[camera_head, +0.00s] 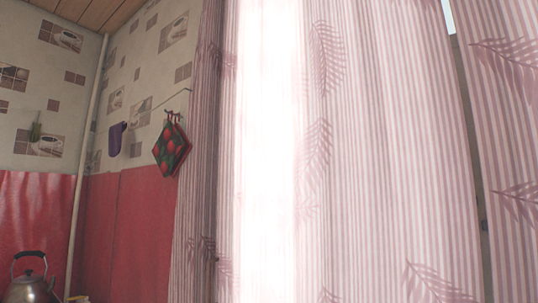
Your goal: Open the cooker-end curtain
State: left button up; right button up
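A pink-striped curtain with leaf prints (380,150) fills the middle and right of the head view. Bright light glows through it in a tall band at its left part. Its left edge hangs in darker folds next to the wall. A second striped panel (510,150) hangs at the far right, with a narrow gap between the two panels. I cannot tell from this view which panel is at the cooker end. The curtain's top and bottom are outside the view. Neither gripper shows.
A metal kettle (30,283) stands at the lower left. Red and green potholders (171,149) and a purple mitt (116,139) hang on the wall. A pale pipe (86,150) runs up the corner.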

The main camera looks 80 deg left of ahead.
aim_at(345, 174)
jog(key=u, duration=2.2)
jog(key=k, duration=0.35)
jog(key=u, duration=1.55)
jog(key=i, duration=0.75)
jog(key=z, duration=0.55)
